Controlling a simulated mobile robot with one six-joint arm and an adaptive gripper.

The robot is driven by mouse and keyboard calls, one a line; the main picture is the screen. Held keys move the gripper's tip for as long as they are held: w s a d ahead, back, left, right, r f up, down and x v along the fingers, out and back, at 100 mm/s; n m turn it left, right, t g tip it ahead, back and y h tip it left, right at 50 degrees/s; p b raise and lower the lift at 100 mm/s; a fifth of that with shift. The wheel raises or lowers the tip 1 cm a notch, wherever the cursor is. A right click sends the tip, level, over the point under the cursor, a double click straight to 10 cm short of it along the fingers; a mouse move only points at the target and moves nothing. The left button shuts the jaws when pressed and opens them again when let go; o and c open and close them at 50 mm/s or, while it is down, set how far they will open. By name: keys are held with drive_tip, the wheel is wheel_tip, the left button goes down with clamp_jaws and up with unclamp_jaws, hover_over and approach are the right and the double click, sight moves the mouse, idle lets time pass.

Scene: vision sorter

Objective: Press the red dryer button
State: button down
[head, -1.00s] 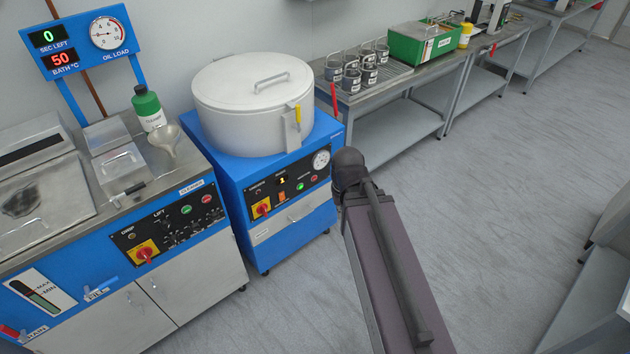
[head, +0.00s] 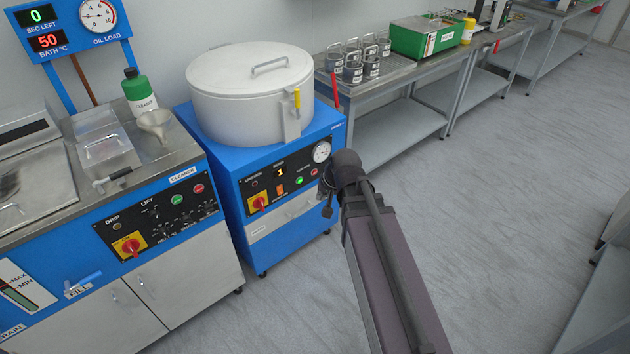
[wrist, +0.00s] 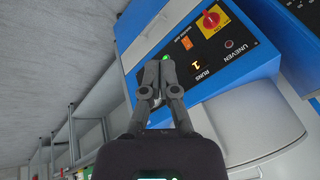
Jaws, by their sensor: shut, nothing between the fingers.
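The dryer is a blue cabinet (head: 228,182) with a round white lidded drum (head: 250,105) on top. Its dark front panel carries a red button (head: 314,172) at the right, below the gauge, and a green button (head: 299,181) to its left. My gripper (head: 327,198) is just right of the panel in the head view, close to the red button; the exact gap cannot be told. In the wrist view my gripper (wrist: 157,66) is shut and empty, its fingertips in front of the panel (wrist: 215,50). The red button does not show there; the fingers likely cover it.
A red-and-yellow rotary switch (head: 258,202) sits lower left on the panel. A cleaner station (head: 165,225) with its own red button (head: 199,188) stands left. A steel bench (head: 395,82) with metal baskets (head: 352,70) is behind right.

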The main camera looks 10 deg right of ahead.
drive_tip(key=w+a+f+m+t+y+b, duration=0.25)
drive_tip(key=w+f+m+t+b, duration=0.2)
drive_tip(key=w+f+b, duration=0.45)
drive_tip(key=m+t+h+b, duration=0.3)
drive_tip(key=m+t+b, duration=0.7)
drive_tip(key=b, duration=1.2)
approach(315, 172)
drive_tip(key=s+a+r+m+g, duration=0.2)
drive_tip(key=s+a+r, duration=0.15)
drive_tip(key=r, duration=0.55)
drive_tip(key=w+d+f+m+t+h+b, duration=0.1)
drive_tip(key=w+d+f+m+h+b, duration=0.1)
drive_tip(key=d+f+m+h+b, duration=0.5)
drive_tip(key=shift+w+d+f+m+b, duration=0.3)
drive_tip(key=shift+d+f+m+b, duration=0.5)
drive_tip(key=shift+m+b, duration=1.15)
drive_tip(key=shift+w+a+f+n+t+b, duration=0.15)
drive_tip(key=shift+a+f+n+t+b, duration=0.1)
drive_tip(key=shift+a+n+b, duration=0.1)
drive_tip(key=w+a, duration=0.4)
drive_tip(key=w, duration=0.3)
drive_tip(key=shift+w, duration=0.15)
